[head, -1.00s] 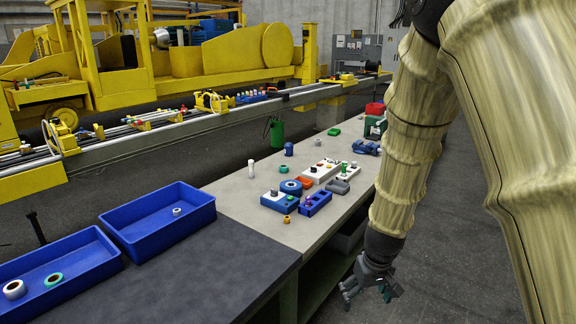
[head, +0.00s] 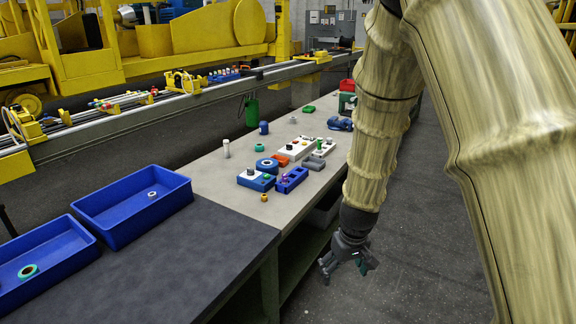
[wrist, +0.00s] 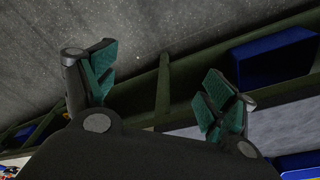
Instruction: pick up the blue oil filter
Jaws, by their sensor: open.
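A small upright blue cylinder (head: 263,127), which looks like the oil filter, stands on the light grey part of the workbench near its far edge. My gripper (head: 345,265) hangs low in front of the bench's near side, above the floor, well apart from the cylinder. In the wrist view my gripper (wrist: 158,85) shows its two green-padded fingers spread wide with nothing between them. The wrist view shows floor and the bench frame, and I cannot make out the cylinder there.
The workbench (head: 205,180) holds a blue ring part (head: 267,165), a white block (head: 297,150), a blue block (head: 291,180) and a white cylinder (head: 226,148). A blue bin (head: 130,225) sits on the dark left part. Grey floor (head: 420,240) lies open at right.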

